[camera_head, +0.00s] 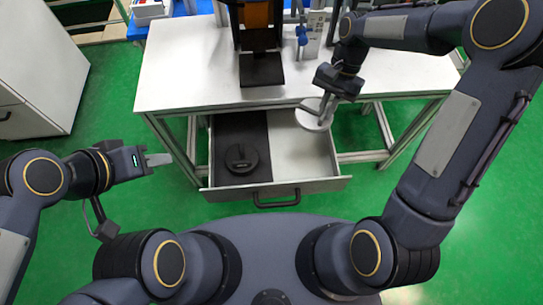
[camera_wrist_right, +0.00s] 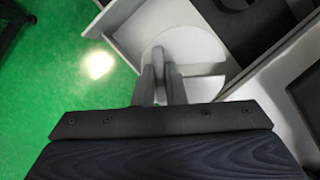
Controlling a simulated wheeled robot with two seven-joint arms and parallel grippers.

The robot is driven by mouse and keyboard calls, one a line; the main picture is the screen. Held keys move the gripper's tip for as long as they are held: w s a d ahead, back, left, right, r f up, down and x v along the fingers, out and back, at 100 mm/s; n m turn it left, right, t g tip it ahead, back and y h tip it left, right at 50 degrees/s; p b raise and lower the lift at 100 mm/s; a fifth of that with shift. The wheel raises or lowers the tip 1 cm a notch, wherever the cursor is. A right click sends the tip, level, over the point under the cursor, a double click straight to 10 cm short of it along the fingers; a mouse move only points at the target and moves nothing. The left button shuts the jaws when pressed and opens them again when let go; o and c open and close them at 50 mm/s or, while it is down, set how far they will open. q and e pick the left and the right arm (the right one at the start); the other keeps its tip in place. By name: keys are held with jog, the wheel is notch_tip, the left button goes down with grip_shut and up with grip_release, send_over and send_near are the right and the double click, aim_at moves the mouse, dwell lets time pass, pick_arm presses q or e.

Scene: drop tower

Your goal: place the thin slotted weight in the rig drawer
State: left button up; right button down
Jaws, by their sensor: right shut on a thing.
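The thin slotted weight (camera_head: 311,120) is a pale grey disc with a slot. My right gripper (camera_head: 326,107) is shut on its edge and holds it over the back right of the open rig drawer (camera_head: 315,185). In the right wrist view the disc (camera_wrist_right: 205,48) extends beyond the closed fingers (camera_wrist_right: 160,75). The exact gap between disc and drawer floor cannot be told. A black round weight (camera_head: 241,158) lies on the dark left part of the drawer. My left gripper (camera_head: 158,160) is empty, left of the drawer; its finger gap is unclear.
The white table (camera_head: 190,65) stands above the drawer and carries a dark rig with an orange part (camera_head: 258,18). A blue clamp-like item (camera_head: 302,35) stands beside it. The drawer's pale right section (camera_head: 300,160) is clear. A grey cabinet (camera_head: 30,90) stands left.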

jog(key=shift+s+a+f+m+t+y+b, duration=0.35)
jog(key=shift+s+a+f+m+t+b, duration=0.4)
jog(key=shift+f+m+b, duration=1.5)
jog(key=shift+s+a+f+m+t+y+b, duration=0.45)
jog(key=shift+s+f+m+b, duration=0.7)
jog(key=shift+f+b, duration=2.1)
jog(key=shift+s+a+f+m+t+y+b, duration=0.2)
jog(key=shift+s+a+f+m+t+b, duration=0.55)
jog(key=shift+f+m+b, duration=1.6)
jog(key=shift+f+n, duration=0.45)
jog(key=shift+f, duration=0.35)
jog(key=c, duration=1.5)
grip_release()
